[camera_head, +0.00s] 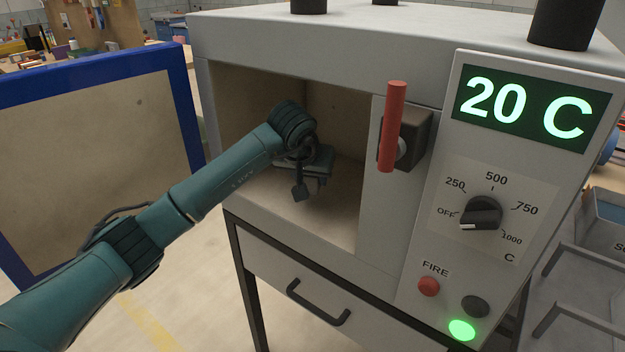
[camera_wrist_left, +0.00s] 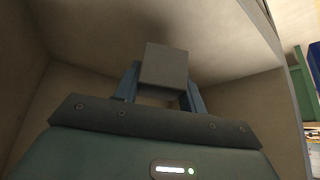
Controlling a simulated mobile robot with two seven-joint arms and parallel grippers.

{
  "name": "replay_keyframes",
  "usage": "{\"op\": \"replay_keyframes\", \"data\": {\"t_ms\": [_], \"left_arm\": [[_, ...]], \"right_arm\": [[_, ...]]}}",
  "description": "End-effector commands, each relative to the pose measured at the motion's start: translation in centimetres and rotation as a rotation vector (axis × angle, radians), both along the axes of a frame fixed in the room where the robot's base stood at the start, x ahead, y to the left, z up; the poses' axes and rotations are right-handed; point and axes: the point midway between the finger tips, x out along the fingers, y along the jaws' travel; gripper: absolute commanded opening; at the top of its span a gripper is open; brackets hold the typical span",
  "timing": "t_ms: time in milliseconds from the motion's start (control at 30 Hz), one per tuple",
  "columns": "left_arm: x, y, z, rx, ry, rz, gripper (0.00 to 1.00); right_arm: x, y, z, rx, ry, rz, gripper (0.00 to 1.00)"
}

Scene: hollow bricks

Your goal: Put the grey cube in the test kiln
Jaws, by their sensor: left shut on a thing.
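The test kiln (camera_head: 290,37) stands with its chamber open. Its blue-framed door (camera_head: 90,130) is swung out to the left. My left arm reaches through the opening. My left gripper (camera_head: 304,178) is inside the chamber, shut on the small grey cube (camera_head: 303,192). In the left wrist view the cube (camera_wrist_left: 164,66) sits between the two blue fingers, with the chamber walls around it. The cube is over the chamber floor (camera_head: 338,212); whether it touches the floor I cannot tell. My right gripper is not in view.
The kiln's red handle (camera_head: 392,127) sticks out right of the opening. The control panel shows 20 C on its display (camera_head: 525,108), with a dial (camera_head: 482,213), a red button (camera_head: 428,286) and a lit green lamp (camera_head: 462,330). A drawer handle (camera_head: 318,303) juts out below.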

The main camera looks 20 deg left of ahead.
Motion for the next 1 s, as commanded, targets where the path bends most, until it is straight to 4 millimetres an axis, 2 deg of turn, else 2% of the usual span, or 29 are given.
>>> {"op": "replay_keyframes", "data": {"t_ms": [100,300,400,500,933,967,1000], "left_arm": [[1.4,0.0,0.1,-0.002,-0.001,0.002,0.14],[2.6,0.1,0.1,-0.002,-0.001,0.001,0.14],[2.4,0.0,-1.9,-0.002,0.005,0.000,0.14],[2.4,0.0,-3.1,-0.002,0.003,-0.001,0.14],[2.5,0.1,-3.9,0.002,-0.003,0.000,0.14],[2.5,0.1,-3.8,0.001,-0.002,0.000,0.42],[2.5,0.1,-3.8,0.001,-0.001,0.000,0.46]], "right_arm": [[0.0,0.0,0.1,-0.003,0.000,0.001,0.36],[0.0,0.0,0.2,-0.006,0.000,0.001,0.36],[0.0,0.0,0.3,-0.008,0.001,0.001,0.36],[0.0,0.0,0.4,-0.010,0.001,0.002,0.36],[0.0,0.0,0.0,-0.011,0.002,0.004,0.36],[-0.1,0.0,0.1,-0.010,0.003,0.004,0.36],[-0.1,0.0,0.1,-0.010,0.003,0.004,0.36]]}}
